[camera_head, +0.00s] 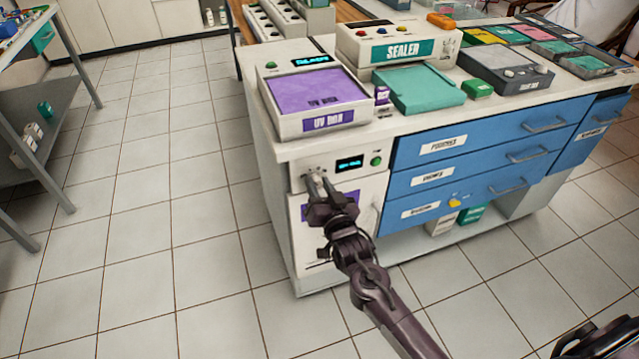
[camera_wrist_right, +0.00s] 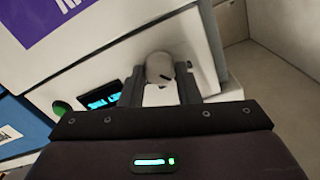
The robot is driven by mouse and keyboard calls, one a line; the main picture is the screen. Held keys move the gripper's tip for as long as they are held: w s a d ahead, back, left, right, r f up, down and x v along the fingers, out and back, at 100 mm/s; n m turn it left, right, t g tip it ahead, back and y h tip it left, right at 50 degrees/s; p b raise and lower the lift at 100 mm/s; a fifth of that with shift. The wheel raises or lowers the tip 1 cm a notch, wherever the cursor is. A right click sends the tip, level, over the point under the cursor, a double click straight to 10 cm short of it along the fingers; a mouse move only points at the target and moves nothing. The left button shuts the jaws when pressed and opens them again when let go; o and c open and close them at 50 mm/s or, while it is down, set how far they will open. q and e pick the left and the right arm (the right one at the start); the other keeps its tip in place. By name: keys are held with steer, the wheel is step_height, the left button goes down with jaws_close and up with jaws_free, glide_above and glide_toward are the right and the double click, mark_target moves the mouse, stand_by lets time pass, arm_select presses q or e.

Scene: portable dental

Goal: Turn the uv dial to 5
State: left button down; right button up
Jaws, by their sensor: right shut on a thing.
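The uv dial (camera_wrist_right: 159,67) is a pale round knob with a dark mark, on the white front panel of the cabinet below the UV box (camera_head: 318,97). My right gripper (camera_head: 314,183) reaches the panel from the front. In the right wrist view my right gripper (camera_wrist_right: 161,84) has one finger on each side of the dial and is shut on it. In the head view the fingers largely hide the dial, and I cannot read its setting. A small display (camera_head: 349,163) with cyan text is lit right of it; the text is too small to read. My left gripper is not in view.
A green button (camera_head: 376,160) sits right of the display. Blue drawers (camera_head: 470,150) with handles are further right. The sealer (camera_head: 400,48) and a teal tray stand on the counter. The tiled floor left of the cabinet is clear.

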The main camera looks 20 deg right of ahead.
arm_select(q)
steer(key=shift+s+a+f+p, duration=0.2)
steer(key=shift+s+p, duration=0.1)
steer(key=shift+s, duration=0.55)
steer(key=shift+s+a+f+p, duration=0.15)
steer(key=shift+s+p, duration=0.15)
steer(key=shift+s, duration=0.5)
arm_select(e)
steer(key=shift+m, duration=2)
steer(key=o, duration=0.9)
steer(key=shift+o, duration=0.2)
steer(key=shift+s, duration=0.1)
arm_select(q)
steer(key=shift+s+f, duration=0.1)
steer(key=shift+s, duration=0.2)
arm_select(e)
steer(key=s, duration=0.7)
steer(key=shift+s+d, duration=0.2)
steer(key=shift+s, duration=0.1)
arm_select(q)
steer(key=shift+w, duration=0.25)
